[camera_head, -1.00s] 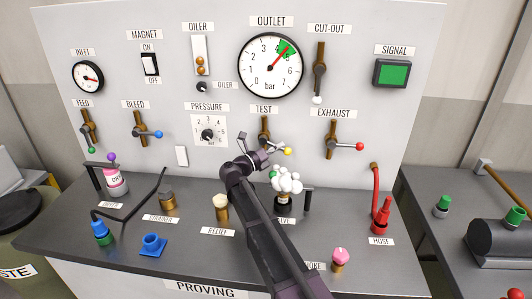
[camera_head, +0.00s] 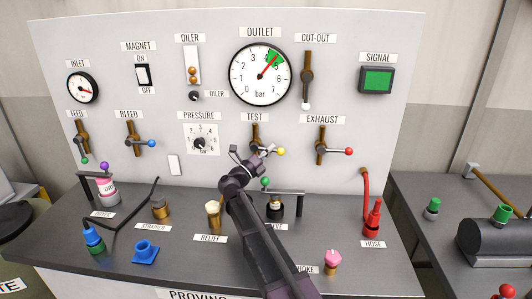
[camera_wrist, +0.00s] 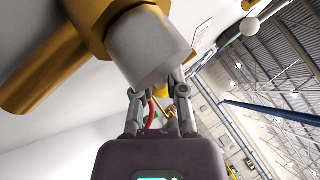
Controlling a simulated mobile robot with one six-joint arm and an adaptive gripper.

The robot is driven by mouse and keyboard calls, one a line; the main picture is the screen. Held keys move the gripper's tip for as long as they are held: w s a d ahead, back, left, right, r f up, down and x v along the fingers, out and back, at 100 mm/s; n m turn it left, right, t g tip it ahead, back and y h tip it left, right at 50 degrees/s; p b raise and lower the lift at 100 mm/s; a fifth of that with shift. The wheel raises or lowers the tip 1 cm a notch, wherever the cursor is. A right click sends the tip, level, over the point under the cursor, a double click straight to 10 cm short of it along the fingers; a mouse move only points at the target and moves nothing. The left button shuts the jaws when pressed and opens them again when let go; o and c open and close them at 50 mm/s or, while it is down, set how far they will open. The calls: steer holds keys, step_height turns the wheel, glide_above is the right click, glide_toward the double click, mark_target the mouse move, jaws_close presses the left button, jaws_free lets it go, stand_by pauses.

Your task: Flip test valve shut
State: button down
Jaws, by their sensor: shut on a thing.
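The test valve (camera_head: 255,134) is a brown valve on the upright panel, under the TEST label. Its lever points to the right and ends in a yellow knob (camera_head: 281,152). My gripper (camera_head: 250,157) is at this lever, just below the valve body. The large grey and brass valve parts (camera_wrist: 148,45) fill the top of that view. The exact finger contact is partly hidden.
The exhaust lever (camera_head: 336,153) points right, close to the test knob. The pressure dial (camera_head: 201,143) is left of my gripper. On the bench below are the relief fitting (camera_head: 213,215) and a dark fitting with a green knob (camera_head: 275,207). The signal (camera_head: 377,80) is green.

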steer(key=shift+w+a, duration=0.1)
steer(key=shift+a, duration=0.1)
steer(key=c, duration=0.7)
jaws_free()
steer(key=shift+o, duration=0.2)
steer(key=shift+d, duration=0.15)
